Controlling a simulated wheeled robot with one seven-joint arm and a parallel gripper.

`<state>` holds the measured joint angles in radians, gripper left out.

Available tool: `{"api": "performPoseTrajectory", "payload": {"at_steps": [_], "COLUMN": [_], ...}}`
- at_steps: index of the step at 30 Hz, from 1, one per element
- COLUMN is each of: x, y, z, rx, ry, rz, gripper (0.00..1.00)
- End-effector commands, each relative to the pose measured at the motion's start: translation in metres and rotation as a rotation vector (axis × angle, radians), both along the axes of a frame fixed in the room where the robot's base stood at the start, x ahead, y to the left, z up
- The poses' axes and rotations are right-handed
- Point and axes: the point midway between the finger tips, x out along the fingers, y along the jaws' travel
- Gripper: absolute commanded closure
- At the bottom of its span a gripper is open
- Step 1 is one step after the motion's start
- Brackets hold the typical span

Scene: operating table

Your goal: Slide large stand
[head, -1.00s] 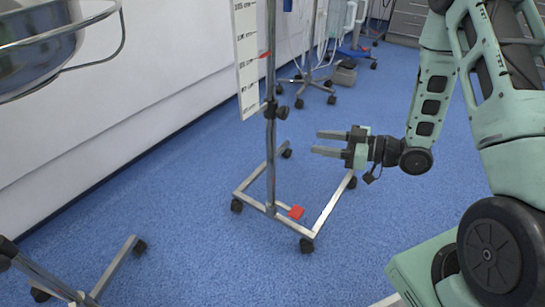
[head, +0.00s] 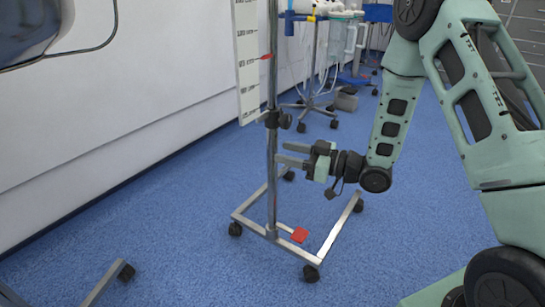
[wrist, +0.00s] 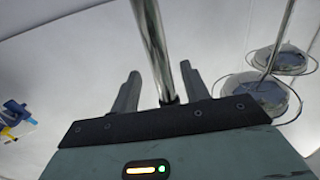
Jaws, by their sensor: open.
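In the wrist view the pole (wrist: 150,40) runs between the two spread fingers (wrist: 158,78). I cannot tell how deep the pole sits between them.
A second stand's leg (head: 108,280) with a caster is at the lower left. A white wall runs along the left. Wheeled equipment (head: 320,105) stands at the back. Blue floor around the stand is clear.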

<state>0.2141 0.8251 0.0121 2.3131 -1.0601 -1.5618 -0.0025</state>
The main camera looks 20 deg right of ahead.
Motion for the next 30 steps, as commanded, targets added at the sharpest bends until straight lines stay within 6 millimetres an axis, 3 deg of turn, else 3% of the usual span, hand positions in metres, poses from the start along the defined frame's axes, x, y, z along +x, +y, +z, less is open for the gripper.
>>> {"api": "performPoseTrajectory", "payload": {"at_steps": [3, 9, 20, 25, 26, 30], "x": [0.014, 0.028, 0.031, 0.031, 0.031, 0.031], "y": [0.017, 0.032, 0.035, 0.035, 0.035, 0.036], "z": [-0.003, -0.002, 0.000, 0.000, 0.000, 0.000], "rx": [0.001, -0.001, 0.001, 0.001, 0.001, 0.001], "ry": [-0.003, -0.001, 0.001, 0.001, 0.001, 0.001], "rz": [0.002, 0.001, -0.001, -0.001, -0.001, -0.001], "gripper": [0.54, 0.54, 0.54, 0.96, 1.00, 1.00]}}
